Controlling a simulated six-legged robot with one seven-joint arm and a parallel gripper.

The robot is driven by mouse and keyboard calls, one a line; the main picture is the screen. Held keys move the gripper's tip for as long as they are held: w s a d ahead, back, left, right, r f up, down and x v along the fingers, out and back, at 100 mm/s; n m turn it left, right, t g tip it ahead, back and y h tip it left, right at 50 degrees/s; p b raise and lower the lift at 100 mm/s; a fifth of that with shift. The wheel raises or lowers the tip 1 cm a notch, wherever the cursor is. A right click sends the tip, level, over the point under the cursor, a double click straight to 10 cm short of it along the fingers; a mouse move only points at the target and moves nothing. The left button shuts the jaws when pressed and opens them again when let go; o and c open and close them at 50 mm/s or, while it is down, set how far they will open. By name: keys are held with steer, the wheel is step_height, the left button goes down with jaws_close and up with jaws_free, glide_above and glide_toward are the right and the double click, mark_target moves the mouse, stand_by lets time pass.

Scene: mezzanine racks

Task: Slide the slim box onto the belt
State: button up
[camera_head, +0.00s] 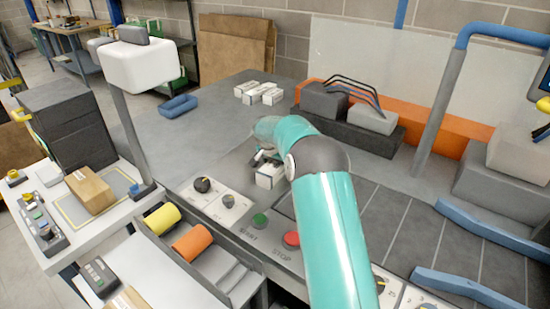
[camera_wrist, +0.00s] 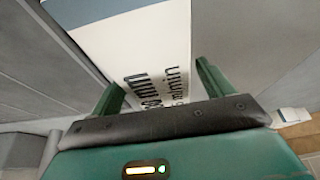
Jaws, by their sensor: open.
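The slim box is white with dark print. In the head view a small part of a white box (camera_head: 268,179) shows below my gripper (camera_head: 264,163), on the grey worktop. In the wrist view the white box (camera_wrist: 135,45), with a blue-grey end, lies between the green fingers of my gripper (camera_wrist: 158,85). The fingers are open, one on each side of it; I cannot tell whether either touches it. The dark grey belt (camera_head: 440,240) with thin cross lines is at the right, partly hidden behind my teal arm.
Blue guide rails (camera_head: 465,288) edge the belt. A panel with a green button (camera_head: 260,220), a red button (camera_head: 291,239) and knobs lies in front. Several small white boxes (camera_head: 259,93) and a blue tray (camera_head: 179,105) are farther back. A dark block (camera_head: 350,140) stands behind my arm.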

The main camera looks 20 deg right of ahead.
steer(key=shift+w+d+f, duration=0.1)
steer(key=shift+d+f, duration=0.05)
steer(key=shift+f, duration=0.2)
steer(key=shift+c, duration=0.2)
